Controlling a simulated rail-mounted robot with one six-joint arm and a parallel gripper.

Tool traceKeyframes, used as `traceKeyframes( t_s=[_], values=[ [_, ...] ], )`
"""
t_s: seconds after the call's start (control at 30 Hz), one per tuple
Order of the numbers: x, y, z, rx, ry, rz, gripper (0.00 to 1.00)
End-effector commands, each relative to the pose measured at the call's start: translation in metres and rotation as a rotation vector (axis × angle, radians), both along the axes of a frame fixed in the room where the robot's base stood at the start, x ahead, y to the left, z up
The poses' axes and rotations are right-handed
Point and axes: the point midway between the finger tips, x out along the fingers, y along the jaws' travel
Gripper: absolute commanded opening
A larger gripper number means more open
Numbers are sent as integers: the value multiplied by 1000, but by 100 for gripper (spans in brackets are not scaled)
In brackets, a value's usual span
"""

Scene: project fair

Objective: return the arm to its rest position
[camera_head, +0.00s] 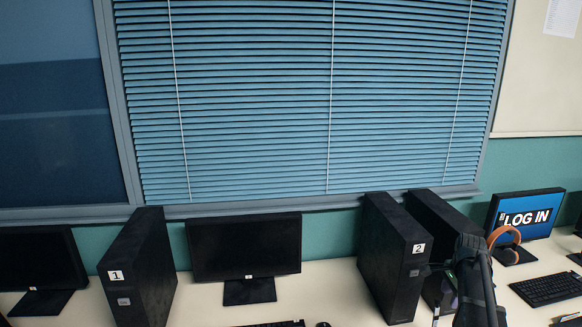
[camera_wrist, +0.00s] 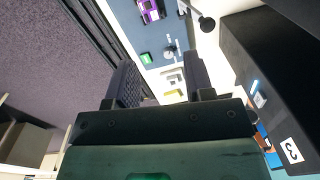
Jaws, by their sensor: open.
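My gripper (camera_wrist: 163,78) shows in the wrist view with its two dark fingers apart and nothing between them. A pale surface with small items shows beyond the fingertips. In the head view my dark arm (camera_head: 476,282) rises at the lower right, in front of the desk and close to the right side of the computer tower labelled 2 (camera_head: 392,262). The fingers cannot be made out clearly there, and I cannot tell whether the arm touches a tower.
A second black tower (camera_head: 430,210) stands beside tower 2. Orange headphones (camera_head: 505,240) and a lit monitor (camera_head: 524,214) are right of my arm. A tower labelled 3 (camera_wrist: 282,70) is close on the right in the wrist view. Bare desk (camera_head: 335,283) lies left of tower 2.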

Motion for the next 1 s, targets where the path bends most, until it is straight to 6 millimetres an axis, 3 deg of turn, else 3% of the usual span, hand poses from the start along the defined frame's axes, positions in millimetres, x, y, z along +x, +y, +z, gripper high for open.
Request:
traceKeyframes(
  t_s=[0.03,0.2,0.3,0.4,0.53,1.0],
  values=[
    [-30,40,0,-12,6,226,48],
    [-120,172,0,-45,25,1106,48],
    [-166,231,0,-54,34,1396,48],
    [-195,272,0,-57,37,1492,48],
    [-194,298,0,-59,34,1555,48],
    [-192,299,0,-59,34,1553,48]
  ],
)
